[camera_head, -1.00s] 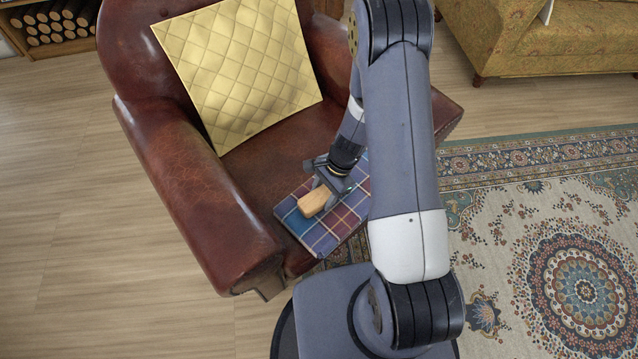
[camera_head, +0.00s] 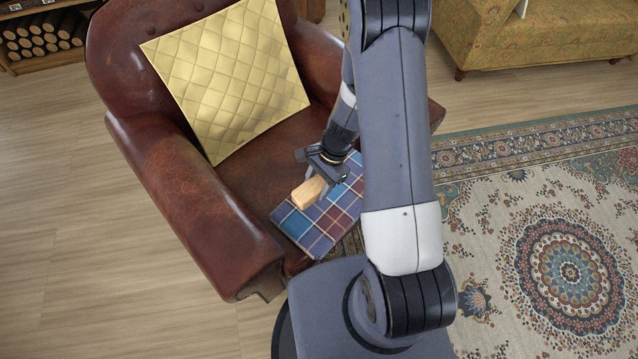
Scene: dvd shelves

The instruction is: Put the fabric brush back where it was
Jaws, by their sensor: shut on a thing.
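The fabric brush (camera_head: 309,192) shows as a light wooden block at the end of my gripper (camera_head: 318,186). My gripper is shut on it. The brush is over the tartan cloth (camera_head: 316,231), near its upper left edge; I cannot tell whether it touches the cloth. The cloth lies on the front of the seat of the brown leather armchair (camera_head: 180,165). My arm hides the right part of the cloth and part of the chair. The underside of the brush is hidden.
A yellow quilted cushion (camera_head: 228,80) leans on the chair's backrest. A patterned rug (camera_head: 550,230) lies at the right, with a mustard sofa (camera_head: 530,45) behind it. A shelf of logs (camera_head: 40,35) stands at the far left. Wooden floor at the left is clear.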

